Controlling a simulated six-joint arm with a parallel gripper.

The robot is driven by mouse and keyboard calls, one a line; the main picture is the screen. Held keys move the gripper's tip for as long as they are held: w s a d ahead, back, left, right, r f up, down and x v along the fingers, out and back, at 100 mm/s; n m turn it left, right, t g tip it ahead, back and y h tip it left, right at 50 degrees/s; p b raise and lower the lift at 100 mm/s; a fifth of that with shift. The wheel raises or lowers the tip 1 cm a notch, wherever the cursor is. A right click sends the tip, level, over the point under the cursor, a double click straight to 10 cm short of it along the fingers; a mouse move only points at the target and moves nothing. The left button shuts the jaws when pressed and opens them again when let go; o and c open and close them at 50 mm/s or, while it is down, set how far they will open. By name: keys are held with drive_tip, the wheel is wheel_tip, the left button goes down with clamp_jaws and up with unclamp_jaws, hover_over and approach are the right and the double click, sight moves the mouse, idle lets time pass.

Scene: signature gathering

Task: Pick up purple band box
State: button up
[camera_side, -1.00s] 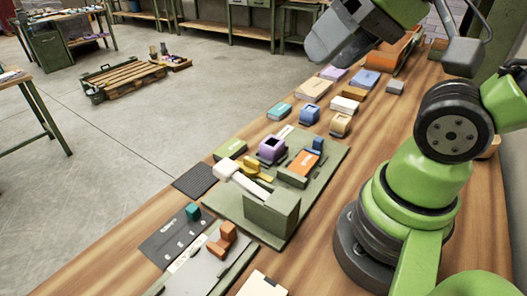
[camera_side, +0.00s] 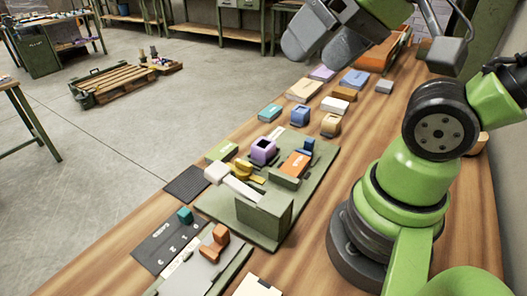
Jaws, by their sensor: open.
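A purple box with a dark opening in its top (camera_side: 263,150) stands on the green board (camera_side: 318,186), near the board's far left edge. A flatter purple block (camera_side: 322,74) lies farther back on the bench; I cannot tell a band on either. My gripper (camera_side: 319,50) is at the top of the view, open, with two grey fingers apart and nothing seen between them. It hangs above the far part of the bench, clear of both purple things.
Around the purple box are a yellow piece (camera_side: 243,172), an orange block (camera_side: 296,163) and a white-ended lever (camera_side: 231,182). Blue (camera_side: 300,116) and tan (camera_side: 331,124) holders stand behind. A dark mat (camera_side: 187,184) lies at the left bench edge.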

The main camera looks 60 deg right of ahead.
drive_tip(key=w+d+f+n+g+h, duration=0.1)
drive_tip(key=w+d+f+n+g, duration=0.15)
drive_tip(key=w+n, duration=0.45)
drive_tip(key=n+g+h, duration=0.1)
drive_tip(key=n+g, duration=0.4)
drive_tip(key=n, duration=1)
hover_over(264, 144)
wheel_tip(264, 144, down, 20)
drive_tip(key=shift+s+d+f, duration=0.1)
drive_tip(key=shift+f, duration=0.15)
drive_tip(key=f, duration=0.5)
drive_tip(key=shift+w+f, duration=0.2)
drive_tip(key=shift+f, duration=0.1)
drive_tip(key=shift+c, duration=0.3)
drive_tip(key=c, duration=1)
